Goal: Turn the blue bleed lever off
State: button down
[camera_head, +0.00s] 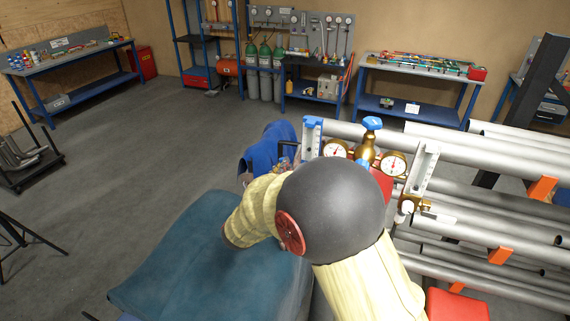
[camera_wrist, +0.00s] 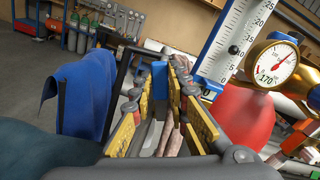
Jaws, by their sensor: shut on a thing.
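The blue bleed lever (camera_wrist: 160,80) appears as a small upright blue piece between my fingertips in the wrist view. My gripper (camera_wrist: 163,93) has yellow-padded fingers on both sides of it and is shut on it. The lever's pivot and lower part are hidden by the fingers, so its angle is hard to tell. In the head view my arm covers most of the gripper and the lever.
A white graduated scale (camera_wrist: 237,38), a gauge (camera_wrist: 272,64) and a red rounded object (camera_wrist: 243,116) are close on the right. A blue cloth (camera_wrist: 82,98) hangs at the left. Metal pipes (camera_head: 478,150) fill the right side; open floor (camera_head: 120,150) lies left.

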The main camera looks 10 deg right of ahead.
jog(key=w+a+f+n+p, duration=0.2)
jog(key=f+n+p, duration=0.3)
jog(key=n+p, duration=0.4)
jog(key=shift+a+f+n, duration=0.4)
jog(key=shift+a+n, duration=0.15)
jog(key=shift+n, duration=1.55)
jog(key=c, duration=1.8)
grip_release()
jog(key=shift+w+f, duration=0.1)
jog(key=shift+c, duration=0.2)
jog(key=shift+o, duration=0.6)
jog(key=shift+a, duration=0.1)
